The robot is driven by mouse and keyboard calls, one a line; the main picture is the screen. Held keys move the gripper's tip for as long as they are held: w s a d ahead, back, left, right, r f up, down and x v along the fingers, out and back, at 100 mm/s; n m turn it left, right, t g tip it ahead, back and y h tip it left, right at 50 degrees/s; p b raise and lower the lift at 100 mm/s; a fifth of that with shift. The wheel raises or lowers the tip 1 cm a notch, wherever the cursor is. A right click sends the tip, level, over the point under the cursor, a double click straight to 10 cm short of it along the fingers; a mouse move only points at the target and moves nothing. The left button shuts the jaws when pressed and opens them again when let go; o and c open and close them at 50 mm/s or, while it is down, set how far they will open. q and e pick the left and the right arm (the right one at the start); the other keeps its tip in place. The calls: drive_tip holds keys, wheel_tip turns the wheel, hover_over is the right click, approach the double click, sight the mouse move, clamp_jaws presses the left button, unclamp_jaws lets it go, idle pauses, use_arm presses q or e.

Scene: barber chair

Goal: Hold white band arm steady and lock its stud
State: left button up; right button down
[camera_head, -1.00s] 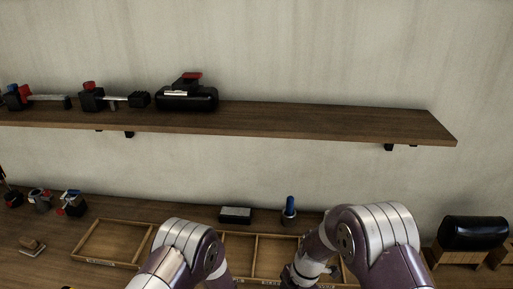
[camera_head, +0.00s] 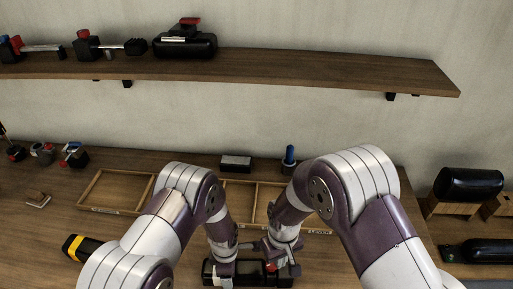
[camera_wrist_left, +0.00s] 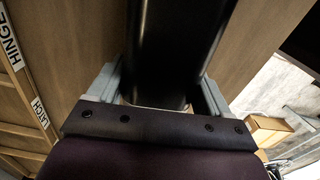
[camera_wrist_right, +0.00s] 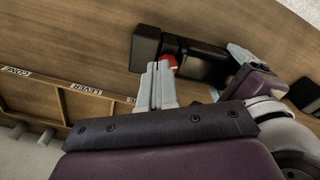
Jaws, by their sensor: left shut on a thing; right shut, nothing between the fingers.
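A black assembly (camera_head: 260,281) with a small red part lies on the bench at the front middle, partly hidden by my grippers. In the left wrist view its smooth black body (camera_wrist_left: 175,50) sits between the fingers of my left gripper (camera_head: 224,275), which is shut on it. In the right wrist view the fingers of my right gripper (camera_wrist_right: 158,87) are together and empty. They appear close beside the red part (camera_wrist_right: 169,61) of the black assembly (camera_wrist_right: 195,62). I cannot make out the white band or the stud on it.
A wooden tray (camera_head: 104,211) with labelled compartments lies behind my grippers. A blue-handled tool (camera_head: 289,155) and a dark box (camera_head: 236,163) stand behind it. A shelf (camera_head: 300,68) holds similar black parts. Black rolls (camera_head: 468,184) rest at the right. A yellow-black tool (camera_head: 82,248) lies left.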

sight(271, 266)
use_arm(q)
drive_tip(key=shift+s, duration=0.1)
use_arm(e)
wheel_tip(271, 266, down, 6)
drive_tip(key=shift+r, duration=0.15)
drive_tip(key=shift+w+a, duration=0.1)
idle(0.5)
